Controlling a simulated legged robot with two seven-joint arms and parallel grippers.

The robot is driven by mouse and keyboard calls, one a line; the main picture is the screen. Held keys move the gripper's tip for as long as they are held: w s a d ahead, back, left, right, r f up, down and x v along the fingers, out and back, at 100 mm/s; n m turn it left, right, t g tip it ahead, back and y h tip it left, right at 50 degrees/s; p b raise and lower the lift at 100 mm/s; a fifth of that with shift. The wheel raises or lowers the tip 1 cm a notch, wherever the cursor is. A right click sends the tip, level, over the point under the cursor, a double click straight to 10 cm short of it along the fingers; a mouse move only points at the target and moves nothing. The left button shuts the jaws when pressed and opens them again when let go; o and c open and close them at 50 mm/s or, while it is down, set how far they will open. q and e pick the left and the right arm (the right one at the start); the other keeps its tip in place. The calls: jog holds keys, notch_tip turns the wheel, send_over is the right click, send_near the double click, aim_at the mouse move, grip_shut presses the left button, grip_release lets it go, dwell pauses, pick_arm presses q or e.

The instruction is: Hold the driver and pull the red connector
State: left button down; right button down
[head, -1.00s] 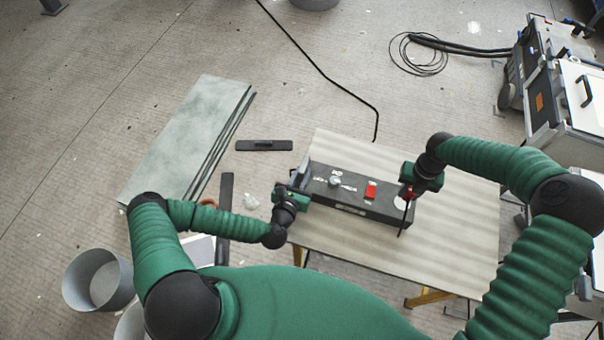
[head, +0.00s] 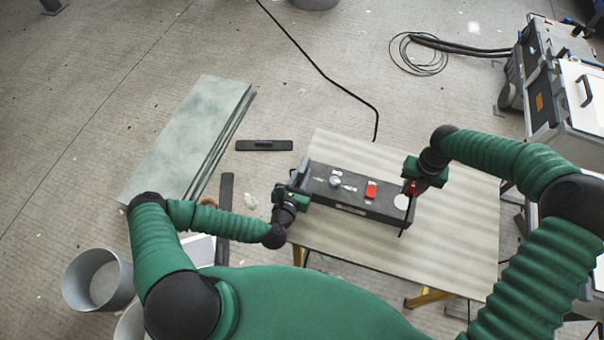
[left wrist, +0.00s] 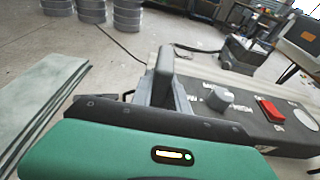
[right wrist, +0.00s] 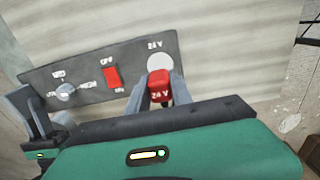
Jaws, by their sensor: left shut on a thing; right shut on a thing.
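The driver (head: 345,208) is a long dark box on the table, with a grey knob, a red switch (head: 371,190) and a white disc (head: 401,202) marked 24 V on its face. My left gripper (head: 299,180) is shut on the driver's left end; its fingers (left wrist: 163,80) show there in the left wrist view. My right gripper (head: 409,187) is shut on the red connector (right wrist: 159,86), a block marked 24 V. The connector appears apart from the disc, just above the driver's right end. A dark cable hangs below it in the head view.
The pale table (head: 455,225) is bare to the right of and in front of the driver. Greenish sheets (head: 190,130) and a dark bar (head: 264,145) lie on the floor to the left. A grey bucket (head: 98,280) stands at lower left. White-topped cases (head: 575,95) stand at right.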

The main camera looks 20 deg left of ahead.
pick_arm(q)
jog(key=shift+s+f, duration=0.1)
jog(key=shift+f, duration=0.05)
pick_arm(e)
jog(key=shift+r, duration=2.25)
pick_arm(q)
jog(key=c, duration=1.2)
grip_release()
jog(key=v, duration=1.1)
jog(key=shift+s, duration=0.4)
